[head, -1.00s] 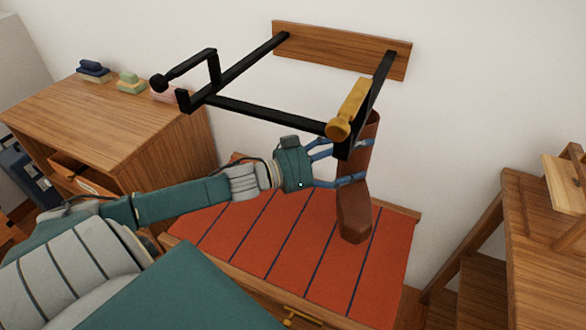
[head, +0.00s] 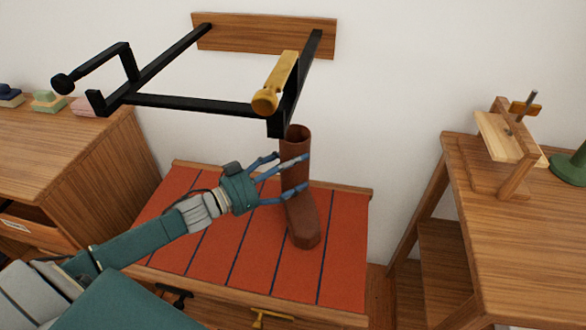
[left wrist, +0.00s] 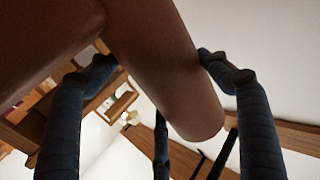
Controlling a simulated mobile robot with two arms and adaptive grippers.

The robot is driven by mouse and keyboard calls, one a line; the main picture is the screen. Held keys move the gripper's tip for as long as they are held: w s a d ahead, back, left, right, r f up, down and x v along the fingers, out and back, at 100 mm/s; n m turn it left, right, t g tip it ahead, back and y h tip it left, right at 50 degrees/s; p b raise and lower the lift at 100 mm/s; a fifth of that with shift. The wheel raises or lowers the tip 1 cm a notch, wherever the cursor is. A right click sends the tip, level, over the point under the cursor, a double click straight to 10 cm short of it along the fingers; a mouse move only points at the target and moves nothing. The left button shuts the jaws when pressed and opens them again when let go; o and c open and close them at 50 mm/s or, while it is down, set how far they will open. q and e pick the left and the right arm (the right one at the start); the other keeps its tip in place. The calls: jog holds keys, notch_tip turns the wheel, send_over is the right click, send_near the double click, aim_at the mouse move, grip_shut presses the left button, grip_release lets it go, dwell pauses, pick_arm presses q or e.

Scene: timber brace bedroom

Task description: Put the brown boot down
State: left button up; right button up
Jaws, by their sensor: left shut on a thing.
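The brown boot (head: 303,222) is upright over the red striped mat (head: 215,245) on the low wooden chest, its toe pointing toward the front. I cannot tell whether its sole touches the mat. My left gripper (head: 295,177) comes in from the left and is shut around the boot's shaft. In the left wrist view the boot (left wrist: 165,65) fills the middle, between the blue fingers (left wrist: 160,85). My right gripper is not in view.
A black wall rack (head: 190,104) with a yellow-handled part (head: 277,80) hangs just above the boot. A wooden cabinet (head: 85,165) stands at left. A wooden desk (head: 500,240) with a wooden stand (head: 510,150) is at right. The mat's left part is clear.

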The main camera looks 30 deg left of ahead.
pick_arm(q)
jog(key=shift+r, duration=0.1)
jog(key=o, duration=1.5)
jog(key=shift+f, duration=0.2)
jog(key=o, duration=0.4)
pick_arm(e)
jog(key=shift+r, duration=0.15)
pick_arm(q)
jog(key=shift+o, duration=0.2)
jog(key=shift+r, duration=0.1)
jog(key=p+v, duration=0.2)
jog(key=v, duration=1)
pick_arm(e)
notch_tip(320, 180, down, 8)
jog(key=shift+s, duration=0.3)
